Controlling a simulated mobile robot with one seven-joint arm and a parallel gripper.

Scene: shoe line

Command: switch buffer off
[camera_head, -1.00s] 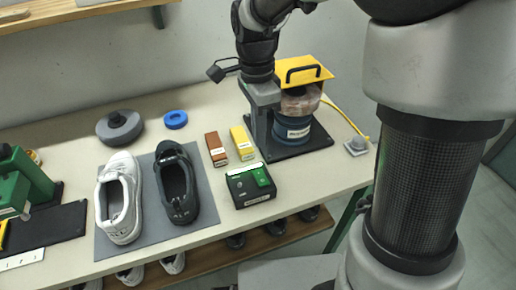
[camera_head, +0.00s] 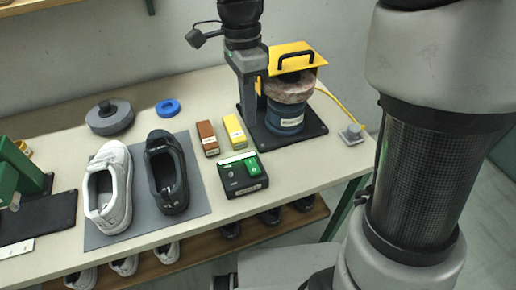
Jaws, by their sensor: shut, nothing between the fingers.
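The buffer (camera_head: 287,115) stands at the back right on a black base plate. It has a blue drum, a pale fluffy wheel and a yellow guard with a black handle above. A dark switch box (camera_head: 243,187) sits in front of it near the table's front edge. The box has a pale strip along its back, a green rocker at its right and a small round part at its left. My gripper (camera_head: 247,120) is shut and empty, pointing down behind the box and apart from it, overlapping the buffer's left side in the picture. Its fingertips show only small.
A brown block (camera_head: 207,138) and a yellow block (camera_head: 233,132) stand just behind the box. A white shoe (camera_head: 108,190) and a black shoe (camera_head: 166,172) lie on a grey mat (camera_head: 203,205) to the left. A yellow cable runs to a grey part (camera_head: 352,134) at the right.

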